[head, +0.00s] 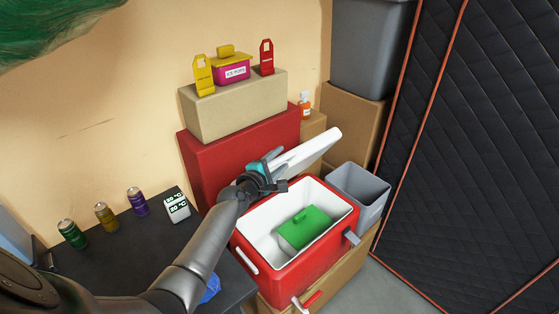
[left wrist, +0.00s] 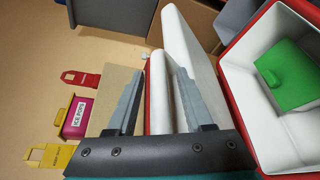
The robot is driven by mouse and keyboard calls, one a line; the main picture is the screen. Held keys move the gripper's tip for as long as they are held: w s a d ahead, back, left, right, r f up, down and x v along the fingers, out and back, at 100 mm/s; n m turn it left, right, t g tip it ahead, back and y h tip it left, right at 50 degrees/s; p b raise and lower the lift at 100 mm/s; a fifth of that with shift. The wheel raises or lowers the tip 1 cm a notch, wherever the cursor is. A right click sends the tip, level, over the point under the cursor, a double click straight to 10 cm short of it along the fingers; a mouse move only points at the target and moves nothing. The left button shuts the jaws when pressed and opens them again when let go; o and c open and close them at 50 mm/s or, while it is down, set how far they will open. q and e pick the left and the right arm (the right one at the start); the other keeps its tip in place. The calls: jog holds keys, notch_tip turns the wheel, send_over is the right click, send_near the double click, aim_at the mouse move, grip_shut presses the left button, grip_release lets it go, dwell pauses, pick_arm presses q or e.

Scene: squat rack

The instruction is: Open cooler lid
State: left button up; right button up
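The red cooler (head: 298,275) stands open at lower centre, and its white inside shows. Its white lid (head: 312,150) is raised and tilted back at the rear. My left gripper (head: 268,172) is at the left end of the raised lid. In the left wrist view its two fingers (left wrist: 159,74) are spread apart, and a white part of the lid (left wrist: 187,60) shows between and beyond them. I cannot tell whether a finger touches the lid. A green box (head: 305,228) lies inside the cooler. My right gripper is not in view.
A red box (head: 215,165) and a beige box (head: 235,108) with an ice pops container (head: 232,72) stand behind. A grey bin (head: 368,190) is close on the cooler's right. Several cans (head: 107,217) stand on the dark table (head: 135,255) at left.

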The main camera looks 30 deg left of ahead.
pick_arm(q)
jog(key=shift+s, duration=0.1)
jog(key=shift+s+d+r, duration=0.1)
jog(key=shift+s, duration=0.2)
jog(key=s+r+p, duration=0.2)
jog(key=s, duration=1.2)
jog(key=shift+r, duration=0.25)
jog(key=shift+s+d, duration=0.1)
jog(key=shift+d, duration=0.05)
